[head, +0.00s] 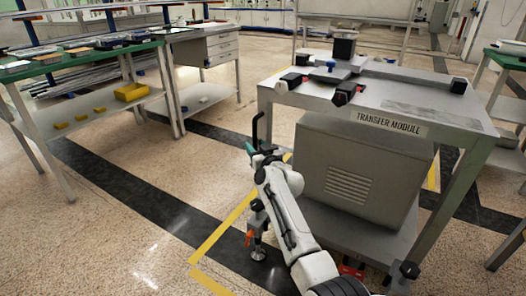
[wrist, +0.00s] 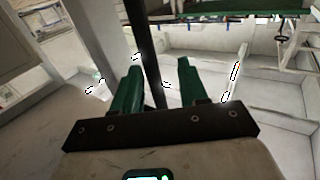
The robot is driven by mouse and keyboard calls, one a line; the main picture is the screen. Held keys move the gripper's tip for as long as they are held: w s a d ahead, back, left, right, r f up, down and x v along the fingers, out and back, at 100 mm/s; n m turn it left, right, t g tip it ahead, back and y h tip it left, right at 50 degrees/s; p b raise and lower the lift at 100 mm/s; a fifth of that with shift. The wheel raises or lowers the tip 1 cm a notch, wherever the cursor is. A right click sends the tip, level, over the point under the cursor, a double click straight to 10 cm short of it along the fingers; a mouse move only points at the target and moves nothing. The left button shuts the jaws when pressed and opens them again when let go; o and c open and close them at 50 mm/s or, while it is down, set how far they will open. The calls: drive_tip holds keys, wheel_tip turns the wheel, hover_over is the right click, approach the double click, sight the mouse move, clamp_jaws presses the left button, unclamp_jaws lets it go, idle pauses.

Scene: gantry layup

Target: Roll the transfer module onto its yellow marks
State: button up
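The transfer module (head: 412,104) is a grey wheeled table with a labelled front edge and a vented grey box (head: 352,175) below its top. Yellow floor marks show as a line at its left (head: 226,224), a piece at the front (head: 210,282) and a strip at its right (head: 432,178). My gripper (head: 257,150) is at the module's left side, by an upright black handle (head: 257,128). In the wrist view, the green fingers (wrist: 158,82) are apart, with the black bar (wrist: 149,45) running between them and a gap at the right finger. Contact cannot be told.
A green-topped bench (head: 85,55) with yellow bins (head: 130,92) below stands at the left. A drawer cabinet (head: 205,48) is behind it. Another green-topped bench (head: 508,58) is at the right edge. Speckled floor is clear at the lower left, crossed by dark bands (head: 130,195).

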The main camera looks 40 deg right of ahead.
drive_tip(key=p+v, duration=0.2)
drive_tip(key=v, duration=0.4)
drive_tip(key=shift+s, duration=0.35)
drive_tip(key=shift+a+r, duration=0.1)
